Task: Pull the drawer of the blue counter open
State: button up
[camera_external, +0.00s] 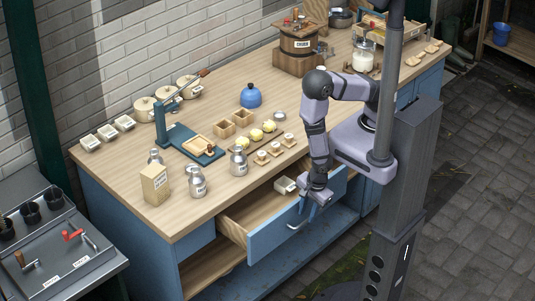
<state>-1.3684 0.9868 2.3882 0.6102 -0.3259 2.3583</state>
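The blue counter (118,217) has a pale wooden top and a blue body. Its drawer (296,219) stands out from the counter, with the wooden inside showing. A small white labelled box (285,186) lies in the drawer. A bar handle (297,226) is on the drawer's blue front. My gripper (311,208) points down at the drawer front, close to the handle. The fingers are small and partly dark here, so I cannot tell whether they are open or shut, or whether they touch the handle.
The countertop holds a press (190,143), metal cans (197,182), a blue kettle (251,96) and a wooden churn (298,45). Paved floor (470,190) lies open at the right.

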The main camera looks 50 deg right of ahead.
jog(key=shift+w+f, duration=0.25)
jog(key=shift+f, duration=0.95)
grip_shut()
